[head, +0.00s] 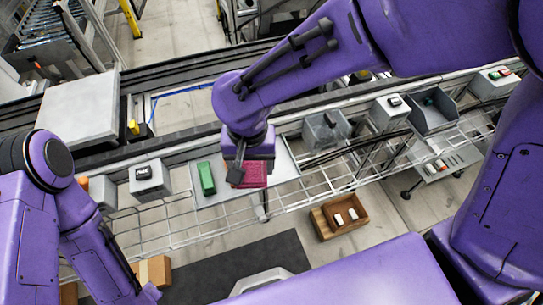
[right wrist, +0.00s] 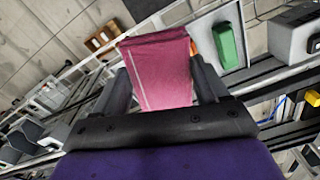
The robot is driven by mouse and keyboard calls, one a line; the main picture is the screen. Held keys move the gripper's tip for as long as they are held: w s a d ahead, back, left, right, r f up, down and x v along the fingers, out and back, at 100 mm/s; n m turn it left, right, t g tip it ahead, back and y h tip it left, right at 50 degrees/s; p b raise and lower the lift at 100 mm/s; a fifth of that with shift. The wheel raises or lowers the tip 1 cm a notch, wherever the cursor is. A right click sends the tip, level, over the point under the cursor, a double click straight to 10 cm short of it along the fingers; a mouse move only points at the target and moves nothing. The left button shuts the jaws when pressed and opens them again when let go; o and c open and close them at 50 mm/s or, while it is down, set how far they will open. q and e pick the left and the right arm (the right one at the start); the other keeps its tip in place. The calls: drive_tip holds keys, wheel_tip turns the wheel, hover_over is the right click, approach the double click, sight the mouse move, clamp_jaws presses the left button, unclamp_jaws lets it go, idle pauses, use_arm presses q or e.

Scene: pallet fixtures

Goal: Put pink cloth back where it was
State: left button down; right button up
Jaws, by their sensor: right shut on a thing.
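The pink cloth (head: 256,173) is below my right gripper (head: 243,176), over the pale panel (head: 287,166) in the head view. In the right wrist view, the cloth (right wrist: 160,66) is between the two dark fingers of my right gripper (right wrist: 163,84), which is shut on it. The cloth extends beyond the fingers, with a pale stripe near one edge. I cannot tell whether it touches the panel. My left arm is at the left of the head view, but its gripper's fingers do not show.
A green block (head: 206,178) sits on the panel, left of the cloth. A white box with a dark item (head: 146,174) stands farther left. A wire rail (head: 180,222) runs along the front. A brown crate (head: 323,224) with white items is below at right.

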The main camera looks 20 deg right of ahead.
drive_tip(key=shift+s+a+r+m, duration=0.15)
drive_tip(key=shift+s+a, duration=0.15)
drive_tip(key=shift+s, duration=0.35)
drive_tip(key=shift+s+a+r+m, duration=0.15)
drive_tip(key=shift+s+a, duration=0.15)
drive_tip(key=shift+s, duration=0.3)
drive_tip(key=shift+f, duration=0.2)
drive_tip(key=w+d+f, duration=0.2)
drive_tip(key=w+f, duration=0.1)
drive_tip(key=w+d+f+p, duration=0.1)
drive_tip(key=w+d+f, duration=0.2)
drive_tip(key=w, duration=0.1)
drive_tip(key=w+d+f, duration=0.3)
drive_tip(key=w+f, duration=0.1)
drive_tip(key=shift+d+p, duration=0.2)
drive_tip(key=shift+p, duration=0.15)
wheel_tip(320, 180, down, 3)
drive_tip(key=shift+d+r, duration=0.15)
drive_tip(key=shift+f, duration=0.25)
drive_tip(key=shift+f, duration=0.2)
drive_tip(key=o, duration=1)
